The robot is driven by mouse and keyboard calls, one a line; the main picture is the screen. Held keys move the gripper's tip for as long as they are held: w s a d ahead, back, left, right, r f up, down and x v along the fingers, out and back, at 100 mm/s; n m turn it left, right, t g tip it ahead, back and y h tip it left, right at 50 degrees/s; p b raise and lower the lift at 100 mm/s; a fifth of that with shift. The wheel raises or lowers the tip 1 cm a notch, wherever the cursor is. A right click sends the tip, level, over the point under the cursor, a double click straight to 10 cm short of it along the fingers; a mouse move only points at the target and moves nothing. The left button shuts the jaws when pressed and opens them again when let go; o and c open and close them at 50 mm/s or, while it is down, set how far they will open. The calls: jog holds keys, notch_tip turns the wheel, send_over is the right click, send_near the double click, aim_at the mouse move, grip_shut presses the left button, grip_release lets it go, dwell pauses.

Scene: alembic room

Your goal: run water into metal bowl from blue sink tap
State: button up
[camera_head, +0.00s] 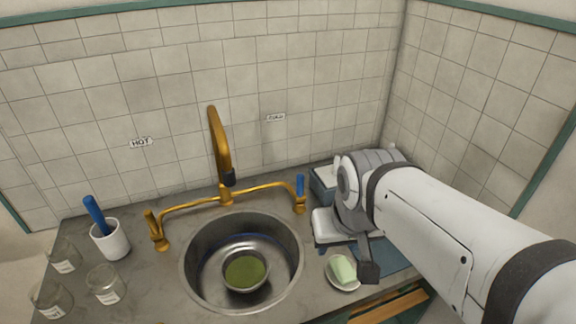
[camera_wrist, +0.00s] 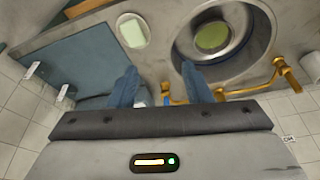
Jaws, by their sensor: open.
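The metal bowl (camera_head: 246,285) sits in the round steel sink (camera_head: 190,265); its inside looks olive green. The bowl also shows in the wrist view (camera_wrist: 212,37). A brass tap (camera_head: 219,145) stands behind the sink, its spout pointing down toward it. No water stream shows. The tap's blue handle (camera_head: 300,185) is on the right, under the COLD label. My gripper (camera_wrist: 161,88) is open, with blue fingers apart and nothing held. The blue handle (camera_wrist: 166,100) appears between the fingers in the wrist view; contact cannot be told. My arm partly hides the gripper in the head view.
A soap dish with green soap (camera_head: 342,270) lies right of the sink, beside a blue mat (camera_head: 400,257). A blue-grey container (camera_head: 323,184) stands behind. A white cup with a blue-handled item (camera_head: 110,240) and several glass jars (camera_head: 105,284) stand left. Tiled walls close the back and right.

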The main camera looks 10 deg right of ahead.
jog(key=w+d+r+m, duration=0.1)
jog(key=w+r+m, duration=0.1)
jog(key=w, duration=0.6)
jog(key=m+g+b, duration=0.1)
jog(key=m+g, duration=0.2)
jog(key=m, duration=0.8)
send_over(300, 194)
jog(key=f, duration=1.3)
jog(key=shift+w, duration=0.4)
jog(key=shift+w+f, duration=0.1)
jog(key=shift+f, duration=0.25)
notch_tip(300, 194, down, 7)
jog(key=shift+d+f+p, duration=0.1)
jog(key=shift+f+p, duration=0.1)
jog(key=shift+p, duration=0.35)
jog(key=shift+c, duration=0.3)
grip_shut()
